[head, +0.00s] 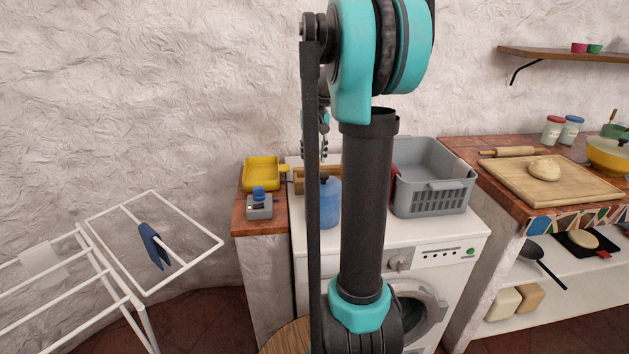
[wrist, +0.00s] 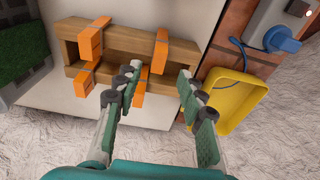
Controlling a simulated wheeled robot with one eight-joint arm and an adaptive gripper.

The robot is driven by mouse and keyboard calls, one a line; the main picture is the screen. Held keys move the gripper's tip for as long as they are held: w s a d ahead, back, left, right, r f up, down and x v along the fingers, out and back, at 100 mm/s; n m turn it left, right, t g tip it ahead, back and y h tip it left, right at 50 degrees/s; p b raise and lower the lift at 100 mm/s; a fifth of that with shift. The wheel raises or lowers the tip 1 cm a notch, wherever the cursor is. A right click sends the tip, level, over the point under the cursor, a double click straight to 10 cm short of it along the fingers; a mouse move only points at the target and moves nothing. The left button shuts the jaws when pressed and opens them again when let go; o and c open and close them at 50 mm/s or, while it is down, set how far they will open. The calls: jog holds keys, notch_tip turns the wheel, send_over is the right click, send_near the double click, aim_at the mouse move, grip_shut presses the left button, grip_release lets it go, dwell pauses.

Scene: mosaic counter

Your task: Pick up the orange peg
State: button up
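Several orange pegs are clipped on the walls of a wooden box. In the wrist view, one orange peg (wrist: 162,49) sits at the middle, just ahead of the gap between my fingers. Another orange peg (wrist: 90,42) is at upper left, and others are on the near wall, partly hidden by my fingers. My gripper (wrist: 159,71) is open over the box, its fingers apart with nothing clearly held. In the head view the wooden box (head: 301,186) stands on the washing machine, largely hidden behind my arm and a blue bottle.
A yellow tray (head: 263,174) is left of the box. A blue bottle (head: 330,205) stands in front of it, and a grey basket (head: 436,190) is to the right. The rough wall (wrist: 265,125) is close to my gripper. A drying rack (head: 150,235) stands at left.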

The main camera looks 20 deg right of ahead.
aim_at(315, 168)
jog(key=shift+w+d+f, duration=0.1)
jog(key=shift+f, duration=1.35)
jog(key=shift+w+d+f, duration=0.1)
jog(key=shift+f, duration=1.35)
jog(key=shift+s, duration=0.1)
jog(key=shift+c, duration=0.3)
grip_shut()
